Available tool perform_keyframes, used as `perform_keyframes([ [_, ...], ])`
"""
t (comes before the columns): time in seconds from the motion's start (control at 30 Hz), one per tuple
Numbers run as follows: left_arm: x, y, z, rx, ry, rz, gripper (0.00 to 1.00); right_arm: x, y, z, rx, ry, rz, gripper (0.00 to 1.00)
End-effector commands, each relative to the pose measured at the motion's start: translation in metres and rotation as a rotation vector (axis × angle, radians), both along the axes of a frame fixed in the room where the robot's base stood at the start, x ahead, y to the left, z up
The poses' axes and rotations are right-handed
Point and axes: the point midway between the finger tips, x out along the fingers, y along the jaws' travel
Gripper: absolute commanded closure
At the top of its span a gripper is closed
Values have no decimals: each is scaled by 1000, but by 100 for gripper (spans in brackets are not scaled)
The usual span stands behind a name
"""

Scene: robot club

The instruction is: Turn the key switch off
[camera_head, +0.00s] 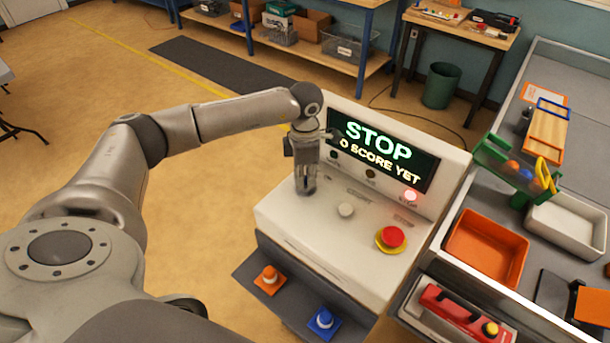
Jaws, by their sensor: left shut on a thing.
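My left gripper (306,188) points down at the left end of the white control console (290,230). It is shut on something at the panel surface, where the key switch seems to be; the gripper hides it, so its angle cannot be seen. The console's screen (383,150) reads "STOP" and "0 SCORE YET". A red lamp (410,196) glows below the screen. My right gripper is not in view.
A dark shelf (255,262) at the console's front holds an orange cone (269,279) and a blue cone (323,319). To the right, a bench carries an orange bin (487,250), a white bin (566,226) and a red tool (460,310).

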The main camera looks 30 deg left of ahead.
Motion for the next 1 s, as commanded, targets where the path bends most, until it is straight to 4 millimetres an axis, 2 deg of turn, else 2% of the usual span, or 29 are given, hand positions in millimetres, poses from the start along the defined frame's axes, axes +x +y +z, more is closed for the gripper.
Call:
perform_keyframes([
  [0.27, 0, 0, 0, -1, -1, 24, 100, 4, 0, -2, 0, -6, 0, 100],
  [0.47, 0, 0, -1, -1, -1, 112, 100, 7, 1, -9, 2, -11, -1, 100],
  [1.0, 1, 0, -2, -1, -2, 594, 100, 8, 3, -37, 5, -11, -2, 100],
])
